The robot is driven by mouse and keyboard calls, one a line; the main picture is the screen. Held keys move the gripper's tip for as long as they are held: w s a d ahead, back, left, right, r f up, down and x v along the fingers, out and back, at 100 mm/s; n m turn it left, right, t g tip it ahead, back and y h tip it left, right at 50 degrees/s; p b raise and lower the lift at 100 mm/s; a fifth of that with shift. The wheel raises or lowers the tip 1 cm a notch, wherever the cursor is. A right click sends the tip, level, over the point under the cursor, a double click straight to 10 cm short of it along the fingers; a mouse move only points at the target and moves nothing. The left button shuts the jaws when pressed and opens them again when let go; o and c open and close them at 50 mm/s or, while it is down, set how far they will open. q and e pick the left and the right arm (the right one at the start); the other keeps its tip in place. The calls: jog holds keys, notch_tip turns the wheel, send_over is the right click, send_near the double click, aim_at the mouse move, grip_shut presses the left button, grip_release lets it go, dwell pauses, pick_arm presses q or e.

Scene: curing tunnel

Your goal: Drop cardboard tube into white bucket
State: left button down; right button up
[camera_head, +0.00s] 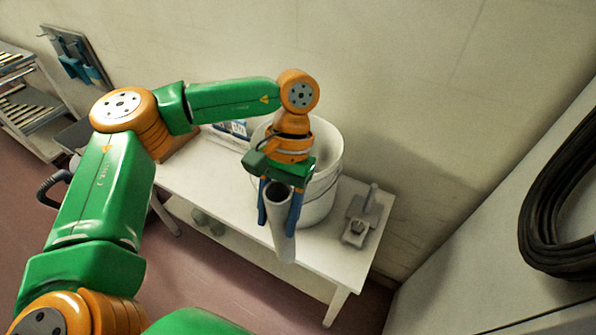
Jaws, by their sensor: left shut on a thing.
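The cardboard tube (283,240) is a pale grey hollow cylinder with its open upper end facing me. My left gripper (280,220) is shut on it, with one blue finger on each side near its top. The tube hangs tilted in front of the white bucket (325,190), on the near side, not inside it. The bucket stands on a white table (345,255) against the wall. My left arm and gripper hide much of the bucket's left side and part of its opening. My right gripper is not in view.
A grey tool-like device (360,218) lies on the table right of the bucket. A brown box (180,145) and a blue-and-white item (235,128) are at the table's left. A large cabinet with a black hose (550,225) stands at right. A rack (30,100) is far left.

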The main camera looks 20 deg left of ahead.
pick_arm(q)
jog(key=shift+b, duration=0.65)
jog(key=shift+s+d+r, duration=0.1)
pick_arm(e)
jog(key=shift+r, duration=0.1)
